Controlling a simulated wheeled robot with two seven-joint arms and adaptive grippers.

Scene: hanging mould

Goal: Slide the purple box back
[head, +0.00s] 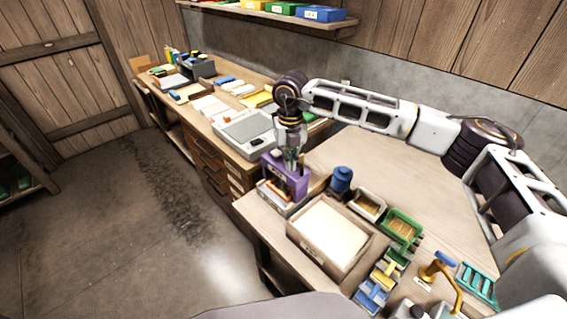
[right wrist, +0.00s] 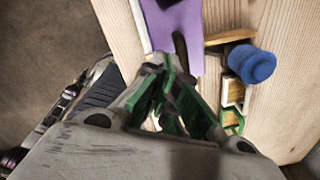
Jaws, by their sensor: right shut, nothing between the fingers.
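The purple box (head: 291,181) stands near the front edge of the wooden bench in the head view, just left of a blue round-topped object. It has an opening in its front with something orange or brown inside. In the right wrist view the purple box (right wrist: 178,32) shows at the top as a flat purple face. My right gripper (head: 292,168) points down at the purple box, its tips at or just above the top; whether they touch, I cannot tell. In the right wrist view its fingers (right wrist: 172,88) are together with nothing between them. My left gripper is not in view.
The blue object (head: 342,178) stands close right of the box. A wooden tray with a pale sheet (head: 328,236), small green and yellow bins (head: 401,229) and a grey flat device (head: 243,133) are nearby. The bench behind and right (head: 385,170) is clear beneath my arm.

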